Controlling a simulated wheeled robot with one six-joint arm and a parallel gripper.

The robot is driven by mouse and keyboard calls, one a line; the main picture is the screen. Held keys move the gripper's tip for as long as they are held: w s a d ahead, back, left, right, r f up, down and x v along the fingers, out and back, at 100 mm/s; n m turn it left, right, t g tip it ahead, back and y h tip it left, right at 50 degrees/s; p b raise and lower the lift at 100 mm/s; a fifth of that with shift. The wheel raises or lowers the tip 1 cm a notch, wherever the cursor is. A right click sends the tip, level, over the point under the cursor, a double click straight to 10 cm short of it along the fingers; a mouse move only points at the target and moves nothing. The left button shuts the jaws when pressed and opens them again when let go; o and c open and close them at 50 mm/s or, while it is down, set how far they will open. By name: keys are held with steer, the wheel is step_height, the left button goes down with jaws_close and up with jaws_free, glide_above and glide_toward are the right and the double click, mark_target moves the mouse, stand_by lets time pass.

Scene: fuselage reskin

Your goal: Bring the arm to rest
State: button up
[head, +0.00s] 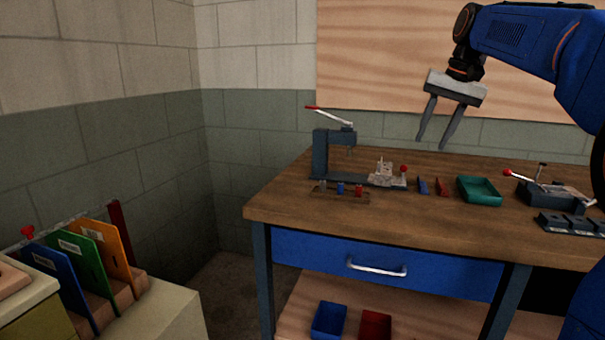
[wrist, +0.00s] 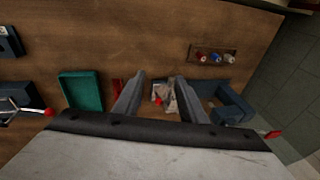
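My gripper (head: 436,122) hangs in the air above the workbench, pointing down, at the end of my blue arm. Its two grey fingers are apart with nothing between them. In the wrist view my gripper (wrist: 158,84) is also open, and the bench lies well below the fingertips. A lever press (head: 322,155) with a red-tipped handle stands on the bench below and to the left of the gripper. Its pale fixture (wrist: 168,98) with a red knob shows beyond and between the fingers in the wrist view.
The wooden bench (head: 285,200) also carries a small rack (head: 328,194), blue (head: 423,186) and red (head: 442,187) pieces, a green tray (head: 480,202) and a clamp device (head: 545,193). Coloured panels (head: 100,262) stand at left. Bins (head: 328,320) sit below. Air around the gripper is clear.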

steer(key=s+a+f+n+t+h, duration=0.1)
steer(key=s+a+f+n, duration=0.1)
steer(key=s+f, duration=1.3)
steer(key=s+a+f+n+t+h, duration=0.1)
steer(key=s+f+n, duration=0.1)
steer(key=s+f, duration=1.4)
steer(key=s, duration=0.3)
steer(key=shift+s+a+f, duration=0.3)
steer(key=shift+s+a, duration=0.05)
steer(key=shift+a, duration=0.05)
